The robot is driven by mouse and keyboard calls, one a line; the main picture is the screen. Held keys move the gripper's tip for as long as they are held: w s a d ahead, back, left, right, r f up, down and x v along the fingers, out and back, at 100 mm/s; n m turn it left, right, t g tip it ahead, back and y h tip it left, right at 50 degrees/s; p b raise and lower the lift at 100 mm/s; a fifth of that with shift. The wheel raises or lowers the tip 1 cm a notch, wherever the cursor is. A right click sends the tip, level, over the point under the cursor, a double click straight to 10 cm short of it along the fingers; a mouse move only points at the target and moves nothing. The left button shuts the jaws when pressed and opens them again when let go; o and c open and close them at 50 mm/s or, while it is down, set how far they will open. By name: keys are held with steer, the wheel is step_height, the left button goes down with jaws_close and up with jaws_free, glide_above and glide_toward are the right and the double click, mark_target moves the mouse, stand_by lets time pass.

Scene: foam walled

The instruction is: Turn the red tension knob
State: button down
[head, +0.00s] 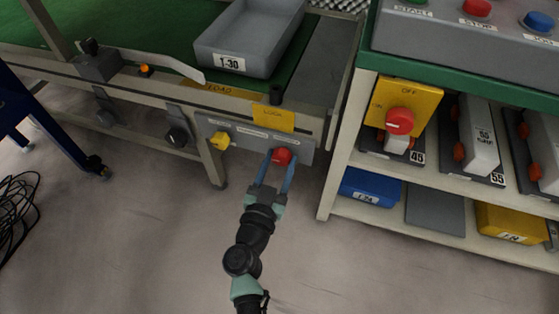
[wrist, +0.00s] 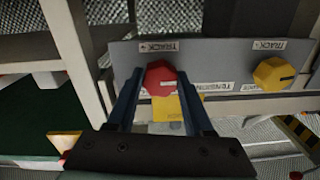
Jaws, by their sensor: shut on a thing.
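The red tension knob (head: 281,156) sits at the right end of a grey panel (head: 240,135) on the conveyor's front rail. The finger contact faces are partly hidden.
A yellow knob (head: 219,140) shares the panel, and a yellow plate (head: 273,118) is just above. A larger red switch (head: 400,121) is on the shelf unit at right. A grey bin (head: 250,40) stands on the green belt. The floor in front is clear.

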steer(key=m+p, duration=0.1)
steer(key=m, duration=0.2)
steer(key=shift+m, duration=0.3)
steer(key=m+p, duration=0.1)
steer(key=m, duration=0.3)
steer(key=shift+m, duration=0.3)
steer(key=m, duration=0.4)
steer(key=shift+a+m, duration=0.1)
steer(key=shift+m, duration=0.2)
steer(key=shift+m+h, duration=0.3)
steer(key=shift+m, duration=2)
steer(key=shift+c, duration=1.4)
jaws_free()
steer(key=p+v, duration=0.4)
steer(key=v, duration=0.9)
steer(key=shift+p, duration=0.4)
